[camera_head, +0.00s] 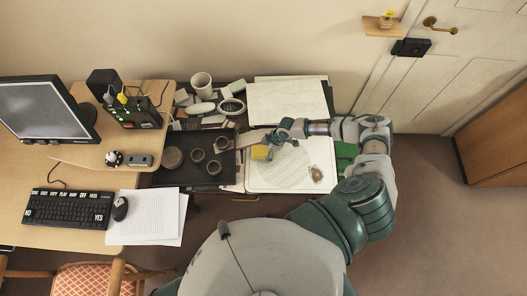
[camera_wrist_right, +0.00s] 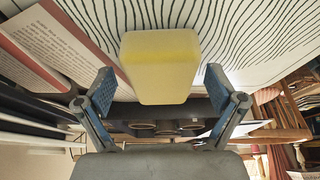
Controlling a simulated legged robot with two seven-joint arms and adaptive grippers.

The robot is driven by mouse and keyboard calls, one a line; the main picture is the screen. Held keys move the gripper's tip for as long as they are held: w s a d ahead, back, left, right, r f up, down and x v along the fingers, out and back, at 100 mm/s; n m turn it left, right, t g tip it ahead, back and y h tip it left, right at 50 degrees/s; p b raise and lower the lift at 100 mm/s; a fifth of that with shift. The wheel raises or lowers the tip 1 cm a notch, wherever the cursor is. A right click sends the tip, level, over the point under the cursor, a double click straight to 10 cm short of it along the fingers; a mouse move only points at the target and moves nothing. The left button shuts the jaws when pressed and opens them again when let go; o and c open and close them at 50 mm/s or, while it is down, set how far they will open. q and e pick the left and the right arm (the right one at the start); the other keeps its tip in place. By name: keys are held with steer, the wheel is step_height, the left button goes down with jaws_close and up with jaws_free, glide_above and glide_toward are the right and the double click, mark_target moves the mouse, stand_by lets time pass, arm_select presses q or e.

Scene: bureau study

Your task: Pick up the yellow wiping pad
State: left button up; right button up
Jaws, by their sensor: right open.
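The yellow wiping pad (camera_head: 260,152) lies on a white sheet with line drawings, right of the dark tray. In the right wrist view the pad (camera_wrist_right: 160,66) is a pale yellow block in the upper middle. My right gripper (camera_head: 272,138) is right beside the pad in the head view. In the wrist view its jaws (camera_wrist_right: 159,88) are open, one finger to each side of the pad, with visible gaps between fingers and pad. Nothing is held. How far the fingertips are from the sheet is hard to tell. My left gripper is not in view.
A dark tray (camera_head: 168,178) with several small round cups stands left of the pad. A book or printed page (camera_wrist_right: 50,45) lies left in the wrist view. A white cup (camera_head: 201,84) and grey clutter are behind the tray. The desk with keyboard (camera_head: 68,208) is at left.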

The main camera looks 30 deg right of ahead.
mark_target(263, 151)
steer(key=shift+a+r, duration=0.1)
steer(key=shift+a, duration=0.1)
steer(key=c, duration=1.2)
steer(key=shift+d, duration=0.2)
steer(key=shift+s+d, duration=0.1)
steer(key=shift+d, duration=0.05)
steer(key=shift+r, duration=0.6)
step_height(263, 151, up, 2)
steer(key=shift+r, duration=0.2)
steer(key=s+a, duration=0.3)
steer(key=a, duration=0.1)
steer(key=s+a+r, duration=0.1)
steer(key=s+a, duration=0.7)
steer(key=shift+r, duration=0.2)
